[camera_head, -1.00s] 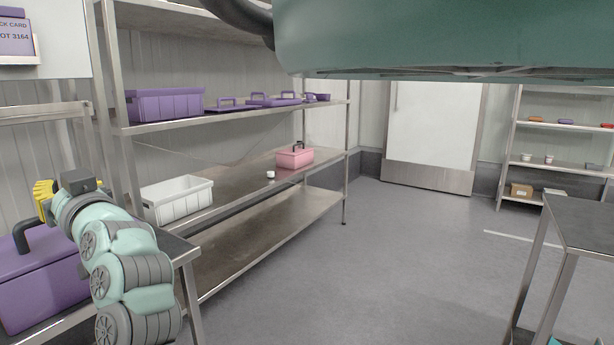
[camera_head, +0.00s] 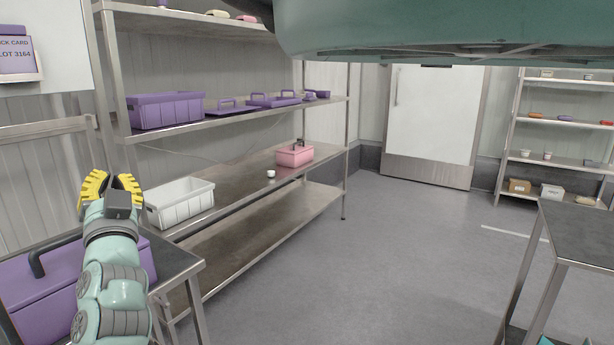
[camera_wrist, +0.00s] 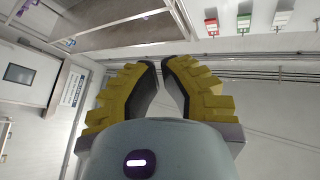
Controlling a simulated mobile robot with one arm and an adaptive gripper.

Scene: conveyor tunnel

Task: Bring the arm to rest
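My arm is folded upward at the left of the head view. My gripper (camera_head: 112,177) points up, with two yellow ribbed fingers with dark inner pads. In the wrist view my gripper (camera_wrist: 160,64) shows a narrow gap between the fingertips, and nothing is held between them. The gripper stands above and beside a purple case (camera_head: 60,285) with a dark handle, which lies on a metal table (camera_head: 178,262). The fingers appear apart from the case and the rack.
A steel rack (camera_head: 250,185) stands right of the arm, bearing a white bin (camera_head: 182,205), a purple bin (camera_head: 168,111) and a pink case (camera_head: 295,158). Another metal table (camera_head: 585,225) is at right. The floor (camera_head: 385,260) between is clear.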

